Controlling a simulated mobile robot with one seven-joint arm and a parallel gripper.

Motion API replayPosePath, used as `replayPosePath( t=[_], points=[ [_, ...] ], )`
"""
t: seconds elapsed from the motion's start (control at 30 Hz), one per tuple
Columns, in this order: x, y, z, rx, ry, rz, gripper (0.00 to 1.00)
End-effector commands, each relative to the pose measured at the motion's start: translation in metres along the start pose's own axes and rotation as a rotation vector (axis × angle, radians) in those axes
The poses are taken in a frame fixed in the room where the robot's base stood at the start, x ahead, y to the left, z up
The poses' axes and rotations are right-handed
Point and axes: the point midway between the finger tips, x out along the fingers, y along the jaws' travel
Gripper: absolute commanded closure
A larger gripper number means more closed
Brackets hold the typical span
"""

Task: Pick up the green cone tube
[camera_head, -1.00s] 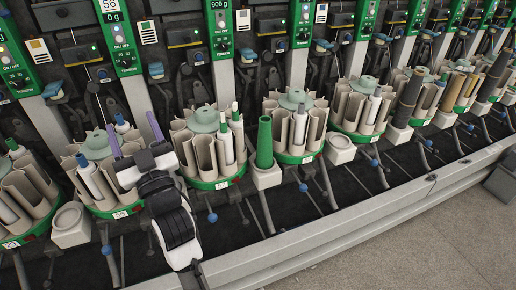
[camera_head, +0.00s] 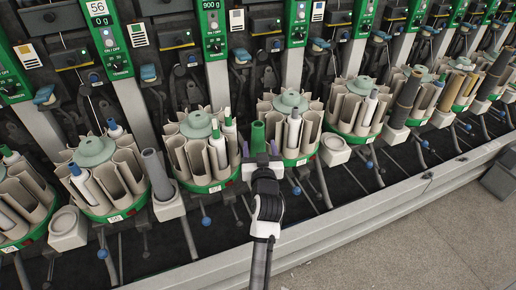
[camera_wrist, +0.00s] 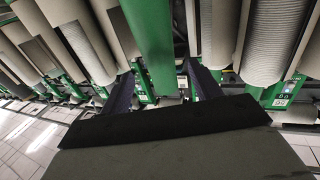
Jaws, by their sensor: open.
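The green cone tube (camera_head: 258,136) stands on a white holder in front of the winder, and my gripper covers its lower part in the head view. In the wrist view the green tube (camera_wrist: 150,42) runs down from the top edge to between my two dark fingers. My gripper (camera_head: 261,150) is open in front of the tube, with one purple finger on each side. In the wrist view my gripper (camera_wrist: 163,88) shows a gap between the right finger and the tube.
A round carousel of beige cones (camera_head: 200,155) stands left of the tube, and another (camera_head: 290,115) stands close behind right. A grey tube (camera_head: 157,175) stands on a holder further left. A white holder (camera_head: 334,147) to the right is empty. A long metal rail (camera_head: 350,208) runs in front.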

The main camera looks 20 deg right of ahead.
Motion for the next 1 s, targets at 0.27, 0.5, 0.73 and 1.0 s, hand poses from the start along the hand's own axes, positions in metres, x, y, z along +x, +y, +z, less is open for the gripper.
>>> replayPosePath(
  t=[0.27,0.5,0.73,1.0],
  points=[
    [0.029,0.0,-0.005,-0.001,0.0,0.0,0.37],
    [0.054,0.0,-0.002,-0.001,0.002,0.0,0.37],
    [0.055,0.0,-0.001,-0.001,0.001,0.0,0.37],
    [0.055,0.0,-0.001,-0.001,0.001,0.0,0.71]
  ],
)
